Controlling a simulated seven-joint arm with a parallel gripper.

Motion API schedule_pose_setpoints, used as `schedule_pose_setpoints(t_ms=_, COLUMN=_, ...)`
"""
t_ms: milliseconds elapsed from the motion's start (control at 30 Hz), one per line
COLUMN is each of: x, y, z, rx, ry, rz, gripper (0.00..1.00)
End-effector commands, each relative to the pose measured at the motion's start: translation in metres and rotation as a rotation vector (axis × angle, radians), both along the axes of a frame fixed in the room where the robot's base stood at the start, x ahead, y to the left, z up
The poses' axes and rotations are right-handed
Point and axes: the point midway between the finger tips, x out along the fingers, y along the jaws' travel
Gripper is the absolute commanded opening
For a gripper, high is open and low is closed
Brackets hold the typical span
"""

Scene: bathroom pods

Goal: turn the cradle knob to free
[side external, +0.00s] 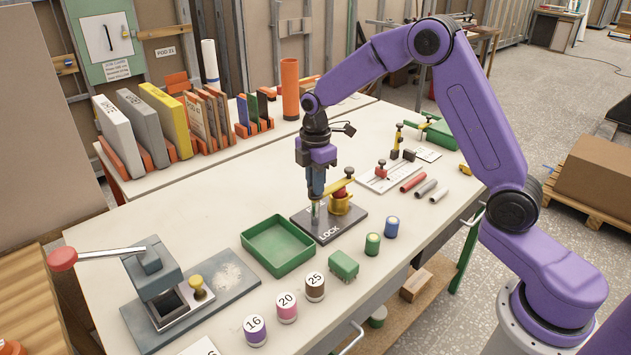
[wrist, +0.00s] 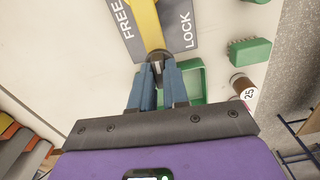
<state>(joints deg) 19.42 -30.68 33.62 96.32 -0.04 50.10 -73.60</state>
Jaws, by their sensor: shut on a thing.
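The cradle knob is a yellow lever (side external: 340,187) above a dark grey plate (side external: 350,226). The plate carries the white word LOCK near its front edge. In the wrist view the yellow lever (wrist: 146,24) runs between the word FREE on the left and LOCK on the right. My gripper (side external: 316,200) points down at the plate's left side. In the wrist view my gripper (wrist: 157,66) is shut at the lever's near end, with a dark part between the fingertips. The exact contact is partly hidden by the fingers.
A green tray (side external: 278,246) lies left of the plate. A press with a red-ended handle (side external: 155,275) stands front left. Rods (side external: 425,188) lie to the right.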

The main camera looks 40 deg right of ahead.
Motion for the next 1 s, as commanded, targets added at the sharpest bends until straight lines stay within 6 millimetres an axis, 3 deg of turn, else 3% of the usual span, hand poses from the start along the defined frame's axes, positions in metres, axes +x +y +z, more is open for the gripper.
schedule_pose_setpoints(t_ms=767, x=0.0014, y=0.0023, z=0.0022, rx=0.002, ry=-0.007, rz=0.110, gripper=0.00)
schedule_pose_setpoints(t_ms=800, x=0.0014, y=0.0023, z=0.0022, rx=0.002, ry=-0.007, rz=0.110, gripper=0.21)
schedule_pose_setpoints(t_ms=867, x=0.0013, y=0.0021, z=0.0021, rx=0.003, ry=-0.006, rz=0.109, gripper=0.40)
schedule_pose_setpoints(t_ms=1000, x=0.0008, y=0.0013, z=0.0013, rx=0.002, ry=-0.004, rz=0.107, gripper=0.40)
